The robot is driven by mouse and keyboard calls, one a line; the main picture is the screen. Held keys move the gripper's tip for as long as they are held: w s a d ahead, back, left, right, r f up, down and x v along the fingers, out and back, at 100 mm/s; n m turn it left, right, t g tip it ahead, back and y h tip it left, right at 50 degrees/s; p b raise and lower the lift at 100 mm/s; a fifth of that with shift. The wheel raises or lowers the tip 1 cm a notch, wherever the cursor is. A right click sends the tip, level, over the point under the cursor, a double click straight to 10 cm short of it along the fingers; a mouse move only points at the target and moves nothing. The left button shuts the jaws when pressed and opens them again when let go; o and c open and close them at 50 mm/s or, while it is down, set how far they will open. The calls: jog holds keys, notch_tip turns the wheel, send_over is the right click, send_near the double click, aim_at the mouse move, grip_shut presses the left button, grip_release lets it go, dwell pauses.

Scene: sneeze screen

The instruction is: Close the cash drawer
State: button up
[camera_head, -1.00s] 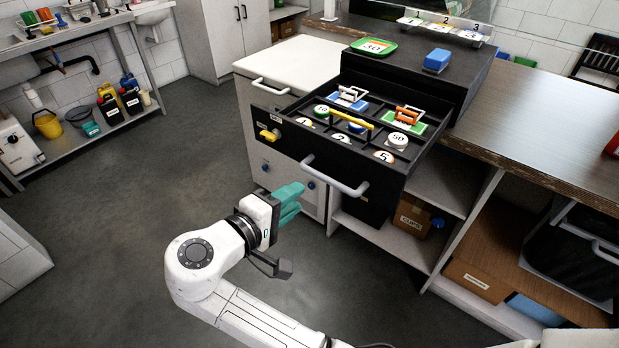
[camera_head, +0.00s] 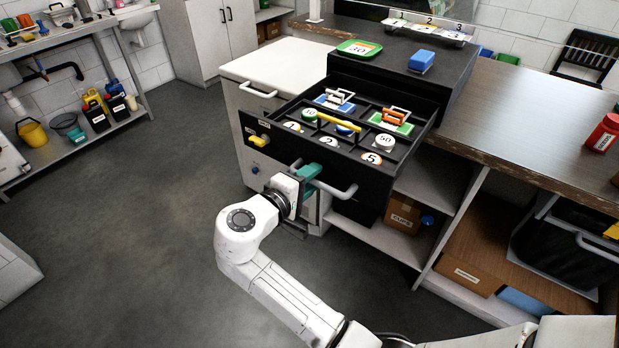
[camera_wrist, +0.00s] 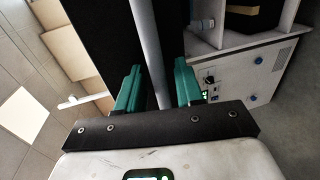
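The black cash drawer (camera_head: 315,160) stands pulled out from its black cabinet (camera_head: 440,92). Coin cups and clipped note bundles show inside it. A grey bar handle (camera_head: 338,190) runs along its front. My gripper (camera_head: 308,178) is at the left part of this handle. In the wrist view, the two teal fingers of my gripper (camera_wrist: 158,88) stand apart, one on each side of the grey handle (camera_wrist: 147,45). Gaps show between the fingers and the bar, so the gripper is open around it.
A white-topped cabinet (camera_head: 275,70) stands left of the drawer. A wooden counter (camera_head: 530,120) with a red bottle (camera_head: 603,134) runs to the right, with open shelves and boxes below. A green tray (camera_head: 359,48) and a blue block (camera_head: 421,61) lie on the drawer cabinet.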

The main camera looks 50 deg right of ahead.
grip_shut()
dwell(0.3)
dwell(0.3)
